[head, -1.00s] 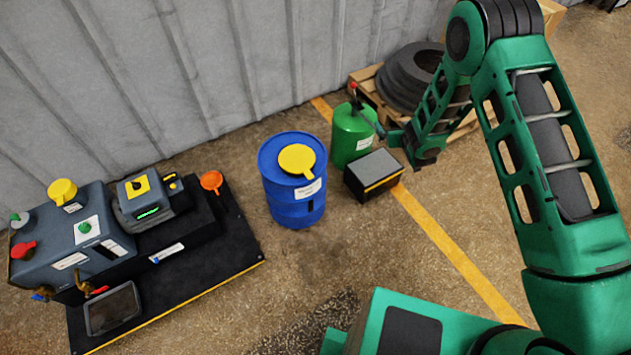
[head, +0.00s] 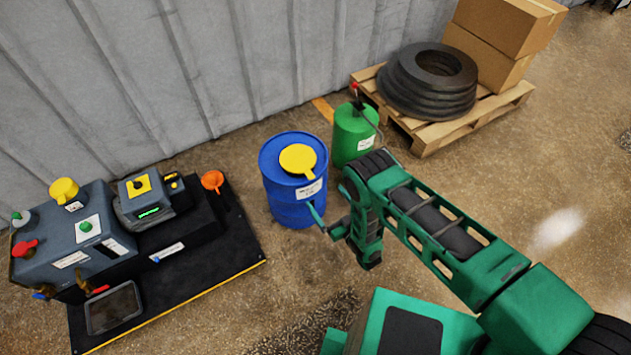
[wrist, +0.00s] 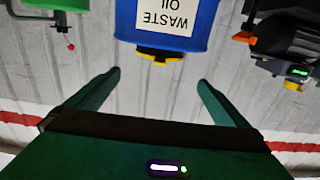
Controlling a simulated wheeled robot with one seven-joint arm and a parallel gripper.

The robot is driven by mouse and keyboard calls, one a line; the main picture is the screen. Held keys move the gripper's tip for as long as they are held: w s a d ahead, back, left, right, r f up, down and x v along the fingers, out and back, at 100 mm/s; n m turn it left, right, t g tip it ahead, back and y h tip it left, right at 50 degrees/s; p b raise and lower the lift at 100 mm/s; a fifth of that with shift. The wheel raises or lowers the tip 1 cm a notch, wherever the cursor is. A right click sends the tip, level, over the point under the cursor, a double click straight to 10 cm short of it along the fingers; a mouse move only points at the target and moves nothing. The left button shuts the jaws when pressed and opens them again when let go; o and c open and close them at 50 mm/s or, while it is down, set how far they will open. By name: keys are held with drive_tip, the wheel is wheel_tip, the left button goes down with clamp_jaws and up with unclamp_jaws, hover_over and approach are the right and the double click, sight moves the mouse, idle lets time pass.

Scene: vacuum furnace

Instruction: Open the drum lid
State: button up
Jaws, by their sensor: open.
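The blue drum (head: 292,205) stands upright on the floor near the wall, with a white label. Its round yellow lid (head: 297,158) lies on the drum top, with a tab pointing toward the front right. My gripper (head: 314,218) is low at the drum's front right side, below the lid; whether it touches the drum is unclear. In the wrist view the picture is upside down: the drum (wrist: 122,22) with its "WASTE OIL" label and the yellow lid edge (wrist: 160,54) show beyond my open, empty gripper fingers (wrist: 158,82).
A green canister (head: 352,135) stands right behind the drum. A pallet (head: 445,130) with black rings and cardboard boxes is at the back right. The pump machine (head: 80,235) on its black base is at the left.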

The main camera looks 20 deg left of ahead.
sight(312, 178)
drive_tip(key=x, duration=1)
drive_tip(key=shift+w+a, duration=0.1)
drive_tip(key=shift+w, duration=0.1)
drive_tip(key=shift+c, duration=0.3)
